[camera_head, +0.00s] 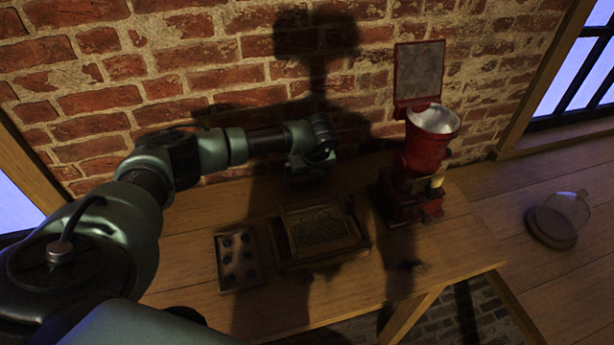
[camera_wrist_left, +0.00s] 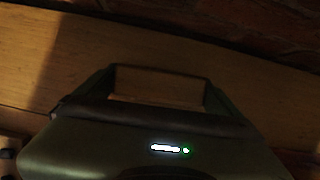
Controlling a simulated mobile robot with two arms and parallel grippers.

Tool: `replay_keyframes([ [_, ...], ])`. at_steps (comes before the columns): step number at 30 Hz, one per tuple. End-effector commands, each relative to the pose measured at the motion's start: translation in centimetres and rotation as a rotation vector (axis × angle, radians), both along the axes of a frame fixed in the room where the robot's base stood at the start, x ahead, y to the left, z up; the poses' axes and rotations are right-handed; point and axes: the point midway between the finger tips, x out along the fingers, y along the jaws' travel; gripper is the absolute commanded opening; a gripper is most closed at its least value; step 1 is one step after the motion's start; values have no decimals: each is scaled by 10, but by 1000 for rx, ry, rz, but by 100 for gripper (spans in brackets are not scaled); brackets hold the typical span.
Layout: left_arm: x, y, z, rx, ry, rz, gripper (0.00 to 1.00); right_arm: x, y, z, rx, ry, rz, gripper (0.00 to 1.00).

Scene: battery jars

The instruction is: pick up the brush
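I cannot clearly make out a brush in either view. A small dark shape (camera_head: 405,266) lies near the table's front right, but I cannot tell whether it is an object or shadow. My left gripper (camera_head: 308,176) hangs above the back of the table, near the brick wall, left of the red machine. In the left wrist view its two fingers (camera_wrist_left: 158,72) stand apart, with bare-looking wood between them. My right gripper is not in view.
The wooden table (camera_head: 455,250) carries a red machine (camera_head: 425,150) with a metal hopper, a shallow wooden tray (camera_head: 283,254) of dark grains, and a small tray (camera_head: 222,282) with several dark round pieces. A glass dome (camera_head: 568,210) stands further right. The brick wall (camera_head: 215,75) closes the back.

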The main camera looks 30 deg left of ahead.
Motion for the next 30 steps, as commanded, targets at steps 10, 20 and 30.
replay_keyframes([
  [10,0,0,1,1,-1,1,53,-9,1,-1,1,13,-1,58],
  [20,1,0,38,-1,-6,-1,53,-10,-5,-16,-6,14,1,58],
  [30,2,0,134,-1,-7,0,53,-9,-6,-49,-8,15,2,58],
])
